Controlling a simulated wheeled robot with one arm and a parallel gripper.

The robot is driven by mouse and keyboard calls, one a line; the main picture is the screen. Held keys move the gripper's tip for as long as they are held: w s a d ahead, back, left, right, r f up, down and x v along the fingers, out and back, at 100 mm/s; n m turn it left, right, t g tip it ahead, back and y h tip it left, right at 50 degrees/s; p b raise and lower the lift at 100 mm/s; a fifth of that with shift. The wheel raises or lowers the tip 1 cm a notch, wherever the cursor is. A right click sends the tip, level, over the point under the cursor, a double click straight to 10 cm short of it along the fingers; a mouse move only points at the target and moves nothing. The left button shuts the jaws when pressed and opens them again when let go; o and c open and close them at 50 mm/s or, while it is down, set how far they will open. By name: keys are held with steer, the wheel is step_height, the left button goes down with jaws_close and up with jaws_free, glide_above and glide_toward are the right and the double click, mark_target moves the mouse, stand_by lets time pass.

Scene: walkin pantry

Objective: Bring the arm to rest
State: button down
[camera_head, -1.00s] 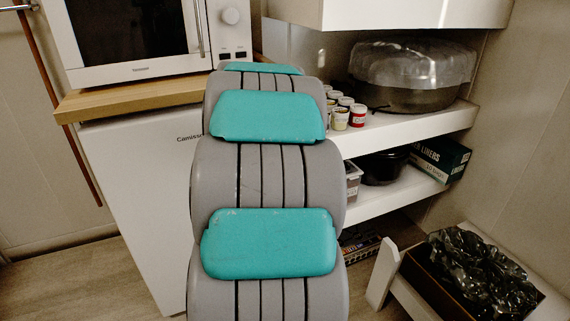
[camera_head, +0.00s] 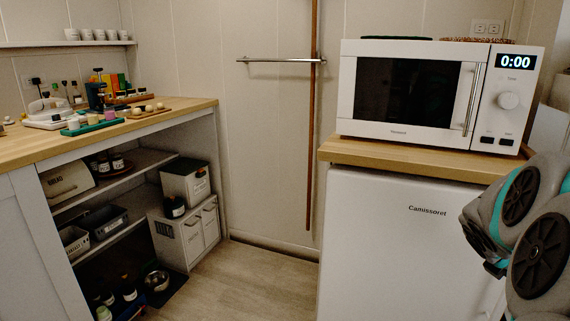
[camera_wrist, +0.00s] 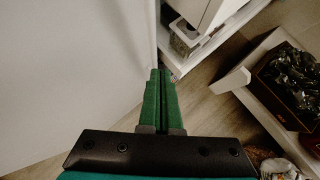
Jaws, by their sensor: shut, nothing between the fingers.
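My gripper (camera_wrist: 161,100) shows in the wrist view with its two green fingers pressed together and nothing between them. It points toward the gap between a white fridge side on the left and white shelving on the right. In the head view my arm is at the right edge, folded in grey and teal links in front of the right side of the small fridge. The gripper itself cannot be made out in the head view.
A microwave (camera_head: 430,90) stands on a wooden top (camera_head: 420,157) above a white fridge (camera_head: 395,235). A wooden counter (camera_head: 180,113) with open shelves is at left. Bare floor (camera_head: 260,280) lies between. In the wrist view a box of dark bags (camera_wrist: 285,85) sits at right.

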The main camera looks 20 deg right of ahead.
steer(key=w+a+f+m+y, duration=0.15)
steer(key=a+m, duration=0.35)
steer(key=a, duration=0.6)
steer(key=a+f+m+y, duration=0.2)
steer(key=a+f+m, duration=0.15)
steer(key=a, duration=0.75)
steer(key=s+a+f+m+g+y, duration=0.1)
steer(key=s+a+m, duration=0.4)
steer(key=a, duration=0.6)
steer(key=s+a+f+m+g+y, duration=0.2)
steer(key=s+a+m+y, duration=0.2)
steer(key=a, duration=0.8)
steer(key=shift+s+a+m, duration=0.15)
steer(key=shift+s+m, duration=0.6)
steer(key=shift+s, duration=0.2)
steer(key=shift+f, duration=0.1)
